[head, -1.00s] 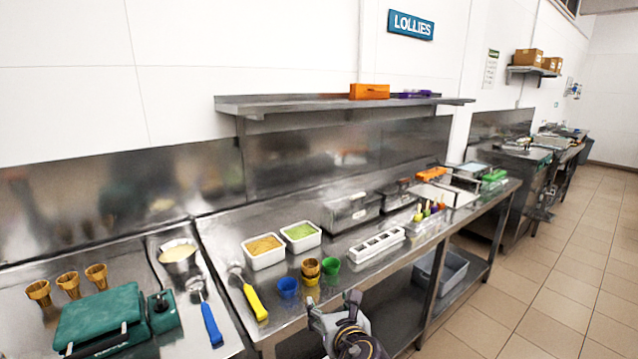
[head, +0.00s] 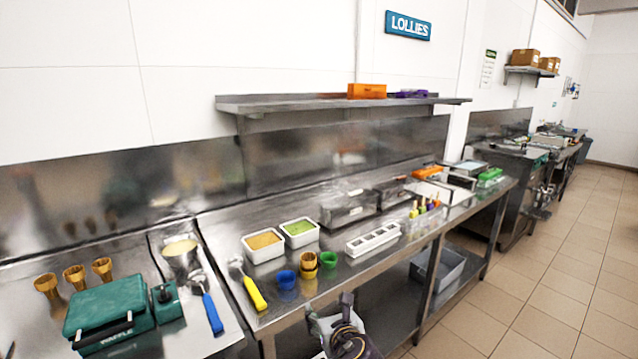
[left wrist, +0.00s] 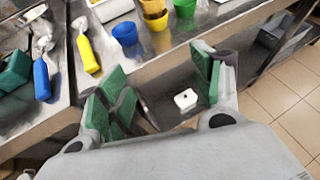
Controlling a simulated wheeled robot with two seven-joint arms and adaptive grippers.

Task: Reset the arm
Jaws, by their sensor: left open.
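My left gripper (head: 328,310) shows at the bottom middle of the head view, in front of the steel bench's front edge. In the left wrist view its green-padded fingers (left wrist: 165,92) stand wide apart with nothing between them. Through the gap I see the lower shelf and a small white object (left wrist: 186,99) beyond the fingers. The gripper touches nothing that I can see. My right gripper is in neither view.
The steel bench (head: 300,318) holds two tubs (head: 264,246), blue (head: 286,280) and green (head: 328,260) cups, a yellow-handled scoop (head: 254,294) and a white mould (head: 373,240). A green waffle maker (head: 108,308) stands at left. A grey bin (head: 440,268) sits below. The floor at right is clear.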

